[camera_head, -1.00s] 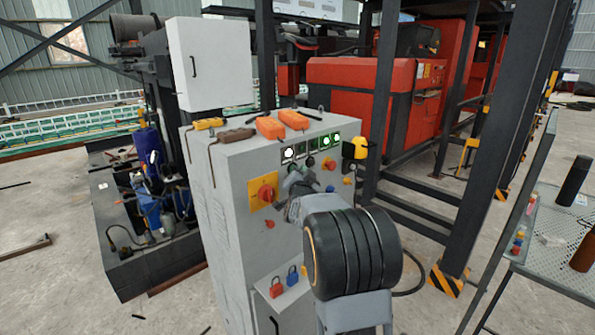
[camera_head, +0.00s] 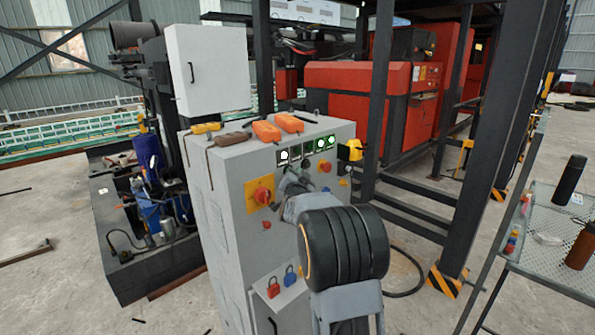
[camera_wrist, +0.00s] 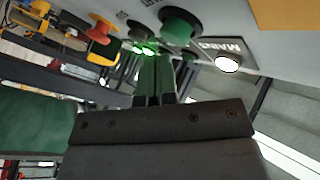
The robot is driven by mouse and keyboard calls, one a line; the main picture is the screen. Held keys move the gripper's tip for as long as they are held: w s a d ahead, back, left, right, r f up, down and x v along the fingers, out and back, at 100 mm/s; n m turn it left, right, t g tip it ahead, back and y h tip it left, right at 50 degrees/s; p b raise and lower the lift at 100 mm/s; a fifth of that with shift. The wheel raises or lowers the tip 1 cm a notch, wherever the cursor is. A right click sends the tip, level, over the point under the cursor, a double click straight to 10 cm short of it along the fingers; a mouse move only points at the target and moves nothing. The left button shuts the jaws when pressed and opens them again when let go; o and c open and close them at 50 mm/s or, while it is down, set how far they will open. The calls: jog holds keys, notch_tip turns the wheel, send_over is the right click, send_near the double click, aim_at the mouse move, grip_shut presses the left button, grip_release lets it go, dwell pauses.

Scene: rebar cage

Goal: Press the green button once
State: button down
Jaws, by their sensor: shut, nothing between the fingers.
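The green button (camera_wrist: 180,26) is a round green cap on the panel face in the wrist view, at the top centre. My gripper (camera_wrist: 156,62) is shut and empty, its two green-tinted fingers pointing up at the panel. The fingertips look just below and left of the green button; I cannot tell whether they touch anything. In the head view my gripper (camera_head: 290,182) is in front of the grey control cabinet (camera_head: 232,190), and my arm hides part of the panel there.
A red button (camera_wrist: 103,28) and a lit white lamp (camera_wrist: 228,63) flank the green button. In the head view the panel also has lit green lamps (camera_head: 320,145), a red rotary switch (camera_head: 262,195) on a yellow plate, and padlocks (camera_head: 290,276). A perforated table (camera_head: 560,225) stands right.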

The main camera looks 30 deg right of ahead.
jog(key=shift+w+a+r, duration=0.2)
jog(key=shift+a+r, duration=0.15)
jog(key=shift+r, duration=0.15)
dwell(0.3)
jog(key=shift+r+b, duration=0.35)
jog(key=shift+b, duration=0.25)
jog(key=s+b, duration=0.1)
jog(key=s+f+b, duration=0.1)
jog(key=s+d+b, duration=0.1)
jog(key=b, duration=0.1)
jog(key=shift+s+f, duration=0.3)
jog(key=shift+f, duration=0.05)
dwell(0.4)
dwell(0.5)
